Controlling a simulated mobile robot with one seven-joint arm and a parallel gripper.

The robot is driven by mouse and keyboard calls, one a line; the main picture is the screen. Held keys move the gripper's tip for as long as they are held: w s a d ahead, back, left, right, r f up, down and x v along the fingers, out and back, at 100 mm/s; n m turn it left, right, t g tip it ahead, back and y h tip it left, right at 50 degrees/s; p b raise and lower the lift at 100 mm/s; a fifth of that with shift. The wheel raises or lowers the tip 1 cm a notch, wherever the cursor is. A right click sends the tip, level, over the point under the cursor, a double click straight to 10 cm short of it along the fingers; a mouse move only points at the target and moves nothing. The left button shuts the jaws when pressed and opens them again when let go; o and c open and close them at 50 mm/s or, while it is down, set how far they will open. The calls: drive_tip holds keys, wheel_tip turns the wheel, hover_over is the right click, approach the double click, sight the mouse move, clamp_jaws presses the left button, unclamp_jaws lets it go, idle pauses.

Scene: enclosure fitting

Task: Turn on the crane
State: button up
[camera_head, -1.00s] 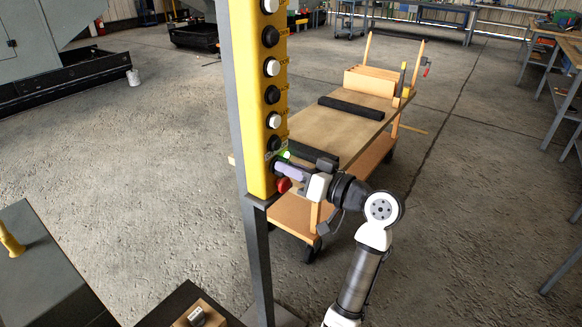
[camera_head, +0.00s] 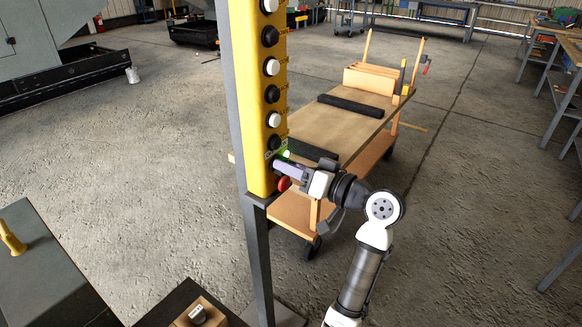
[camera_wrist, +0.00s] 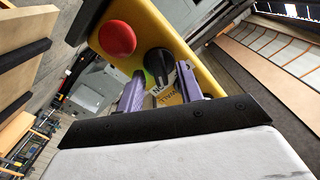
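The yellow crane control panel (camera_head: 263,110) stands upright on a grey post. At its lower end are a black rotary knob (camera_wrist: 160,63) and a red round button (camera_wrist: 117,38). My gripper (camera_wrist: 161,70) is at this lower end, its two purple fingers apart, one on each side of the knob in the wrist view. I cannot tell whether the fingertips touch it. Part of an ON label shows between the fingers. In the head view my gripper hides part of the red button (camera_head: 284,184). A small green glow (camera_head: 287,155) shows by the fingers.
Black and white push buttons (camera_head: 272,67) line the panel above. A wooden cart (camera_head: 345,130) with black bars and a wooden box stands behind my gripper. A dark cabinet (camera_head: 40,265) is at lower left. Workbenches stand at right. Open concrete floor lies between.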

drive_tip(key=b+v, duration=0.3)
drive_tip(key=v, duration=1)
drive_tip(key=shift+d, duration=0.25)
drive_tip(key=shift+s, duration=0.2)
